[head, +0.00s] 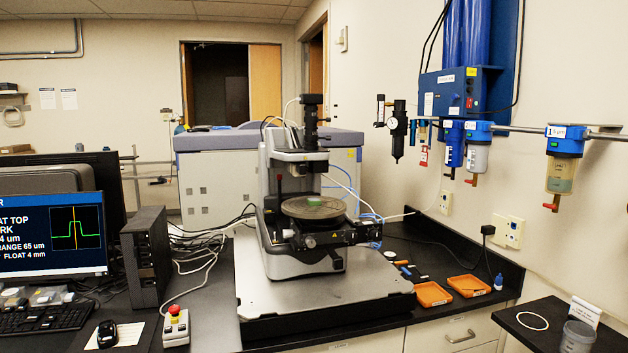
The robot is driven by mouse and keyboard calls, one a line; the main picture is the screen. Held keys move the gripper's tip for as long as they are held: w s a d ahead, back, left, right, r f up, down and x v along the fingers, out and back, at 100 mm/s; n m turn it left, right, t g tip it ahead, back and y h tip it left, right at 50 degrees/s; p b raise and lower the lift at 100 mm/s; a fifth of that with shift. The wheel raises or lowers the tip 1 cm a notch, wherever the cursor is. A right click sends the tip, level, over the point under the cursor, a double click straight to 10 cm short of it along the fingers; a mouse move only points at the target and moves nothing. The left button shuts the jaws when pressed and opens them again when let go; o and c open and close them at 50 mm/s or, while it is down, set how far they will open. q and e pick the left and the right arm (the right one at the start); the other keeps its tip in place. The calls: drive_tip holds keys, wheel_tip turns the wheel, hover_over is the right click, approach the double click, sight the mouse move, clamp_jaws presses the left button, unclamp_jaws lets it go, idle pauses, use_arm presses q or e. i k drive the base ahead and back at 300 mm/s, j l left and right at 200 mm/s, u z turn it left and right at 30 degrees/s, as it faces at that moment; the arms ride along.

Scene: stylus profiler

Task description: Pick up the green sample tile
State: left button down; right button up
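A small green patch, which looks like the green sample tile (314,200), lies on the round stage (296,211) of the stylus profiler (268,222). It is very small in the head view, so its outline is hard to make out. The profiler's measuring head is above the stage. Neither of my grippers shows in the head view.
The profiler stands on a grey slab (260,298) on the black bench. Two orange trays (433,294) (468,286), small tools and a blue bottle (498,282) lie to its right. A red-button box (176,326), monitor (50,235) and keyboard (45,318) are left.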

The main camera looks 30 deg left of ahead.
sight(311, 201)
drive_tip(key=i+l, duration=0.15)
drive_tip(key=i, duration=0.35)
drive_tip(key=i+l, duration=0.15)
drive_tip(key=i, duration=0.35)
drive_tip(key=u, duration=0.05)
